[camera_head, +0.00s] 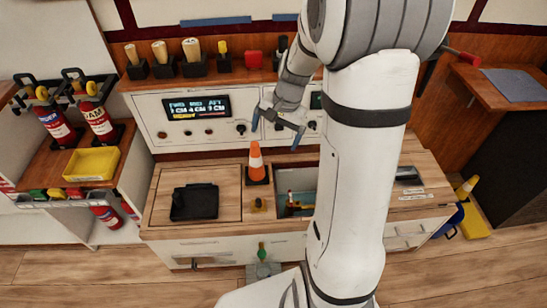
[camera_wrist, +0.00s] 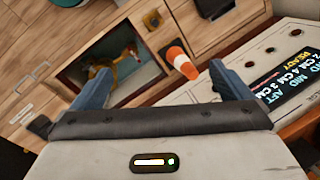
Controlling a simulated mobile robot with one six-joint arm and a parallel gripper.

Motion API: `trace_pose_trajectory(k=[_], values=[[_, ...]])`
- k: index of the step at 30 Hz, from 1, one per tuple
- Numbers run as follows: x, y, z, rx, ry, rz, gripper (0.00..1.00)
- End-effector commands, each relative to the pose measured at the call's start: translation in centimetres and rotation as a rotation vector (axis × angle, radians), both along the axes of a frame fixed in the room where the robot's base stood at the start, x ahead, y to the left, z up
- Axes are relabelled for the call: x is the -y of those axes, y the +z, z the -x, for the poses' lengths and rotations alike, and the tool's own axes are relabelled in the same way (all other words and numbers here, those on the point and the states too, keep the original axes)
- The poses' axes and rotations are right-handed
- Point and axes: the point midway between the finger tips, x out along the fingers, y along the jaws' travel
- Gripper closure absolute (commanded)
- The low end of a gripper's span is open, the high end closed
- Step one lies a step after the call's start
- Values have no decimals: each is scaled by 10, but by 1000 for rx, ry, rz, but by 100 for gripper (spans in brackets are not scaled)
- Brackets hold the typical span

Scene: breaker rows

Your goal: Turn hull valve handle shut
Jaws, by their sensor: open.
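An open compartment (camera_head: 309,178) is set in the wooden counter, partly hidden behind my arm. Inside it is a brass-coloured fitting with a yellow part (camera_head: 292,203), which looks like the hull valve and its handle. The fitting also shows in the wrist view (camera_wrist: 128,62), between and beyond my fingers. I cannot tell exactly how the handle is turned. My gripper (camera_head: 277,130) is open and empty. It hangs above the counter in front of the panel, apart from the valve. Both fingers show in the wrist view (camera_wrist: 157,75).
An orange and white cone (camera_head: 257,162) stands beside the compartment. A black tray (camera_head: 194,202) lies on the counter's left. A panel with a display (camera_head: 196,108) and knobs stands behind. Fire extinguishers (camera_head: 98,120) and a yellow bin (camera_head: 91,163) are at the left.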

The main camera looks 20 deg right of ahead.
Motion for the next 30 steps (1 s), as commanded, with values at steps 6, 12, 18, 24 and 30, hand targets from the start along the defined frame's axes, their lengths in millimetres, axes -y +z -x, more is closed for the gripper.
trace_pose_trajectory(k=[6,12,18,24,30], values=[[45,-124,-51,-97,-321,-103,0],[89,-244,-76,-183,-620,-182,0],[124,-351,-79,-258,-876,-240,0],[140,-407,-74,-297,-1016,-267,0],[138,-430,-74,-307,-1045,-273,0]])
